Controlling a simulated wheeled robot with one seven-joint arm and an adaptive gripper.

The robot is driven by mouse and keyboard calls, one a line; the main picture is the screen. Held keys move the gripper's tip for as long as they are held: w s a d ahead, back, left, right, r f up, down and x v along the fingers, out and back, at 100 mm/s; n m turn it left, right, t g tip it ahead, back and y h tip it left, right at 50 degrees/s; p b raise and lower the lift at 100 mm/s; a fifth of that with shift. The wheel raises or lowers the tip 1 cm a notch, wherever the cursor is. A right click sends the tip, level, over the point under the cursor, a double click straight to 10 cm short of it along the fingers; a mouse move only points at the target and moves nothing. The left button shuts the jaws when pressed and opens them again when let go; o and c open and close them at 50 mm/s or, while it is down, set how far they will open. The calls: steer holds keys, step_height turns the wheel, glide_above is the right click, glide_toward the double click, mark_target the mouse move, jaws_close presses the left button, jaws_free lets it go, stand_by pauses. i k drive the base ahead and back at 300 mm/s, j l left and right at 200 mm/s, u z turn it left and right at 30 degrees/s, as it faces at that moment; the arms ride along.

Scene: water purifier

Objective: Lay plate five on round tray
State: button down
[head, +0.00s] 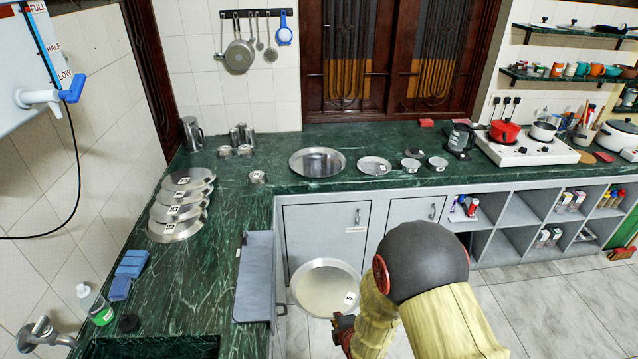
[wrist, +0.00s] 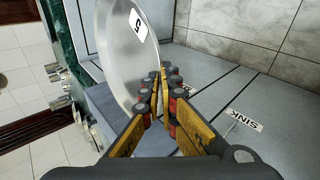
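Plate five (head: 322,283), a round shiny metal plate with a white "5" label, hangs in front of the counter, below the counter top. My gripper (head: 343,322) is shut on its lower rim in the head view. In the wrist view, the plate (wrist: 118,60) stands steeply tilted with its rim between the fingertips of the gripper (wrist: 160,88). The round tray (head: 317,157), a wide empty metal dish, lies on the green counter near the back wall. Part of my gripper is hidden behind my arm in the head view.
Several overlapping labelled plates (head: 178,230) lie on the left counter. A smaller labelled plate (head: 374,163) and small bowls (head: 437,162) lie right of the tray. A small cup (head: 257,177) stands to its left. A grey panel (head: 257,272) projects left of plate five.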

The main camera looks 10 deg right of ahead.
mark_target(318, 163)
steer(key=i+l+u, duration=0.1)
steer(key=l, duration=0.3)
steer(key=i+l+u, duration=0.1)
steer(key=l, duration=0.25)
steer(key=i+l+u, duration=0.1)
steer(key=l, duration=0.3)
steer(key=i+l+u, duration=0.1)
steer(key=l, duration=0.35)
steer(key=i, duration=0.1)
